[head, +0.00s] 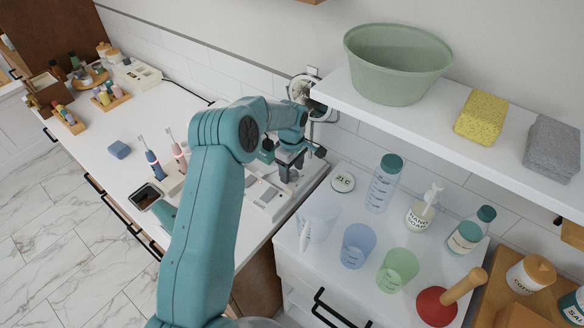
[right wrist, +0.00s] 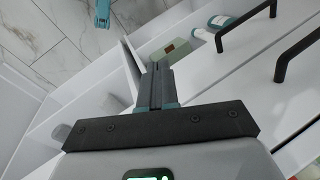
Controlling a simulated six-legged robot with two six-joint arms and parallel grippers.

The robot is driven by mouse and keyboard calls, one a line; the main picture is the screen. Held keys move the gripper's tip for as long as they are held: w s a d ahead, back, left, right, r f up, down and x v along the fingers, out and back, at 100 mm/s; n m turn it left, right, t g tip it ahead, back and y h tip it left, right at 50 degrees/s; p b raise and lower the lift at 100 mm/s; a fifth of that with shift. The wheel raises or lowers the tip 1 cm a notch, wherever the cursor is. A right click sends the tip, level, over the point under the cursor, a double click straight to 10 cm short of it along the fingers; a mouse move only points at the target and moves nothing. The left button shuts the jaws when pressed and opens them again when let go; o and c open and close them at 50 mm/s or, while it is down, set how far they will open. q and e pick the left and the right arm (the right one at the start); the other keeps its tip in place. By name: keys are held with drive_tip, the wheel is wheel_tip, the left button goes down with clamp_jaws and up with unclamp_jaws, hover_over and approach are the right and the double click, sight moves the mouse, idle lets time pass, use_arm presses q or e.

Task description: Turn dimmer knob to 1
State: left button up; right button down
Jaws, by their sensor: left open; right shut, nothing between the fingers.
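My left gripper (head: 287,172) reaches over the right end of the white counter in the head view. It is open and points down above a white panel (head: 262,196) with raised fittings. The gripper and arm cover part of the panel, and I cannot make out a dimmer knob or its marks. I cannot tell whether the fingers touch a fitting. My right gripper (right wrist: 158,88) shows in the right wrist view, shut and empty, in front of white drawer fronts with black handles.
A round mirror-like fixture (head: 302,88) stands behind the left gripper. A white shelf (head: 440,118) with a green tub (head: 398,65) overhangs the right side. Cups and bottles crowd the lower cabinet top (head: 340,262). Two toothbrushes (head: 150,160) stand left of the arm.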

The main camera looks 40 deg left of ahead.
use_arm(q)
drive_tip(key=shift+f, duration=0.2)
drive_tip(key=shift+s, duration=0.15)
drive_tip(key=c, duration=1)
drive_tip(key=shift+c, duration=0.2)
